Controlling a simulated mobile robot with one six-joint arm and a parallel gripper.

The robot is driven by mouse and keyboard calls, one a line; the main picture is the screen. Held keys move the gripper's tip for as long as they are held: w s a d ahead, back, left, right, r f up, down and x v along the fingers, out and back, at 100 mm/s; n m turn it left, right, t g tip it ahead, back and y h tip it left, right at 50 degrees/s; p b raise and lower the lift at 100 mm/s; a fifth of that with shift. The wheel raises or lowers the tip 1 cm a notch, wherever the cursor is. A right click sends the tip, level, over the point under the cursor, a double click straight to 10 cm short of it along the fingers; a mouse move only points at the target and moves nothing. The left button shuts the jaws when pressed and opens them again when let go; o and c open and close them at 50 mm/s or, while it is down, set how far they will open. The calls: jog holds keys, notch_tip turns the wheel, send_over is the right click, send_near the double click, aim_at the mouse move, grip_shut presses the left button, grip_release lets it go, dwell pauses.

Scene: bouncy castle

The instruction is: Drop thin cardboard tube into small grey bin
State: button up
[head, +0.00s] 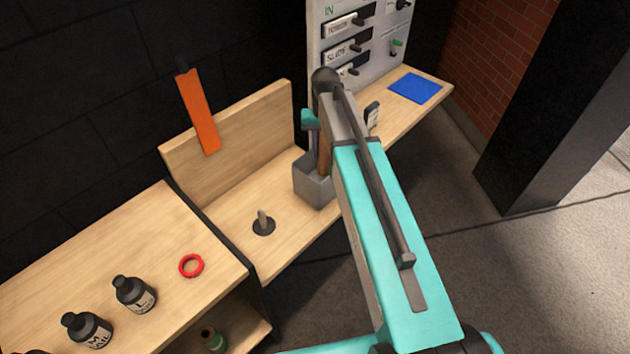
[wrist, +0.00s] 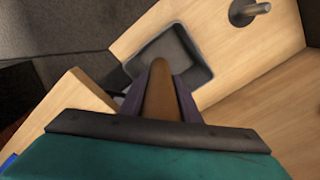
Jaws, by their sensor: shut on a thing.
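The small grey bin (head: 313,184) stands on the wooden bench, left of my arm in the head view. In the wrist view the bin (wrist: 190,55) lies beyond my fingertips, and its open top shows. My gripper (wrist: 160,85) is shut on the thin cardboard tube (wrist: 160,90), a brown tube between its dark fingers. The brown tube (head: 323,154) also shows in the head view, upright above the bin, partly hidden by my arm.
A short grey peg on a dark round base (head: 263,224) stands left of the bin. A red ring (head: 191,265) and two black bottles (head: 134,293) are on the nearer bench. A blue mat (head: 415,88) and a labelled panel (head: 360,45) are at the back right.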

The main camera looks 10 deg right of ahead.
aim_at(323, 159)
jog(key=shift+f+b, duration=1.15)
jog(key=shift+f, duration=0.95)
jog(key=o, duration=1.1)
jog(key=shift+r, duration=0.1)
notch_tip(323, 159, up, 14)
jog(key=b, duration=0.3)
jog(key=shift+f, duration=0.25)
